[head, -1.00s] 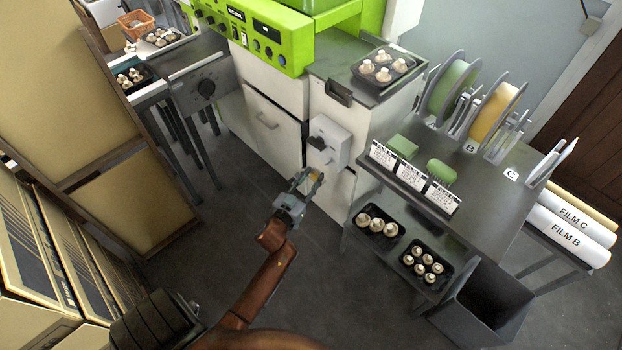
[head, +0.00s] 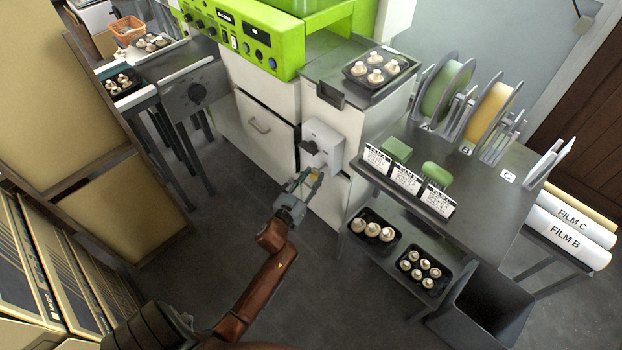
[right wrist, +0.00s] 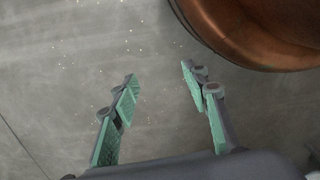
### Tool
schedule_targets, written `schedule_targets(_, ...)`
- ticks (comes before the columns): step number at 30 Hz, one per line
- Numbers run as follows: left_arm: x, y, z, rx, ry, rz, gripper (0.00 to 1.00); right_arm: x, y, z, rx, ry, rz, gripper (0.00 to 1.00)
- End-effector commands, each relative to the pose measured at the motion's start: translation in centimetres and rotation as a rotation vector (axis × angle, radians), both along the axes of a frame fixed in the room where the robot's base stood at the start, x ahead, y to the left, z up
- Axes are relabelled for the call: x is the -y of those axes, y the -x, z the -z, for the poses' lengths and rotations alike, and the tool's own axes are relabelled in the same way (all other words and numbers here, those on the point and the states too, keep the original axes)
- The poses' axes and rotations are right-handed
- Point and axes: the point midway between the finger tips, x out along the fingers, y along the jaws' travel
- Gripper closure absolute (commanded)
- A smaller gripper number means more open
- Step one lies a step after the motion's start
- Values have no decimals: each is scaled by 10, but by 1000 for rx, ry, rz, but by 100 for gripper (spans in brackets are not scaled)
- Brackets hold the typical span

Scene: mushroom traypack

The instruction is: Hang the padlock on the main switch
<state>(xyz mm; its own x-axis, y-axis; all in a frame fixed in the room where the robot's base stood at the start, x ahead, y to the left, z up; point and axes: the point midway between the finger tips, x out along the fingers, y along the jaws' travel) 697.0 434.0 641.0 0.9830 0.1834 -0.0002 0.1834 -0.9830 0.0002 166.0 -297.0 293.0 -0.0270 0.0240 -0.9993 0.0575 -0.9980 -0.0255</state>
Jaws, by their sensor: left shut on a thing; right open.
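The main switch is a light grey box (head: 325,142) with a dark handle (head: 309,148), fixed on the front of the white machine cabinet. My left gripper (head: 311,184) is shut on a small yellow padlock (head: 315,176), held just below and in front of the switch, apart from it as far as I can tell. The padlock's shackle is too small to make out. My right gripper (right wrist: 157,85) shows only in the right wrist view, open and empty above the grey floor.
A green-topped wrapping machine (head: 250,40) stands behind the switch. To the right, a dark table (head: 480,190) carries film reels and label cards, with mushroom trays (head: 373,228) on its lower shelf. A dark bin (head: 485,305) stands below. Cartons (head: 40,270) fill the left. Open floor lies between.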

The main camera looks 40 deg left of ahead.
Motion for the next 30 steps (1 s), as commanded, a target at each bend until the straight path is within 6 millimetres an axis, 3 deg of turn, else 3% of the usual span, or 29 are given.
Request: schedule_targets(30, 3, -33, 7, 1, 1, 0, 97, -5, -5, -49, 1, -9, 5, 58)
